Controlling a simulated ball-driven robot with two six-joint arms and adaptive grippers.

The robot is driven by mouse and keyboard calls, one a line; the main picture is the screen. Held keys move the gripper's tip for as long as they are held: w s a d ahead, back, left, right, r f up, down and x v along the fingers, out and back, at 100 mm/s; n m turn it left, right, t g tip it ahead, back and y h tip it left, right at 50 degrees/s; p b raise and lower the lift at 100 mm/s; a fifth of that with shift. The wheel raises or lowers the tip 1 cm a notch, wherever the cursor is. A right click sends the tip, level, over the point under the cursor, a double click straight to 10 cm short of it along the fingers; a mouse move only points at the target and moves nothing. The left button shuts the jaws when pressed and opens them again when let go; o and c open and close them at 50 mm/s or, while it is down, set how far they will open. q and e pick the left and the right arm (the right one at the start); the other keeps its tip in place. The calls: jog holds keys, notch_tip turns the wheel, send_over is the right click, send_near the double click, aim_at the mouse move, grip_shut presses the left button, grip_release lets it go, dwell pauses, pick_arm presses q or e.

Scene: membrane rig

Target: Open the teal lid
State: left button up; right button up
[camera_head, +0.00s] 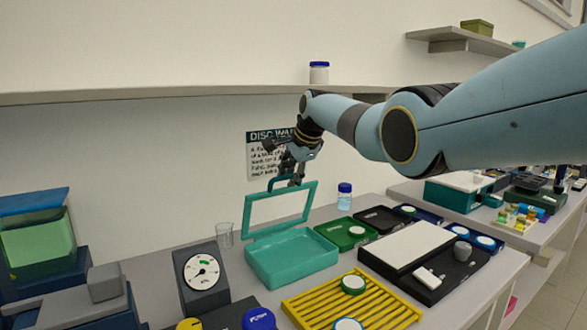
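The teal lid (250,210), a frame with a pale clear pane, stands raised at the back edge of its open teal box (292,258). A small teal handle (271,184) is on the lid's upper edge. My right gripper (291,179) reaches in from the right and its fingers are at this handle, seemingly closed on it. The fingertips are small and dark, and partly overlap the handle. The inside of the box looks empty. My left gripper is not in view.
A glass beaker (224,234) and a dial gauge (202,272) stand left of the box. A yellow rack (325,306) lies in front. A green tray (346,233), a blue-capped bottle (344,197) and a white-topped black unit (407,246) are to the right.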

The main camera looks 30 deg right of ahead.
jog(key=v, duration=1.2)
jog(key=shift+d, duration=0.1)
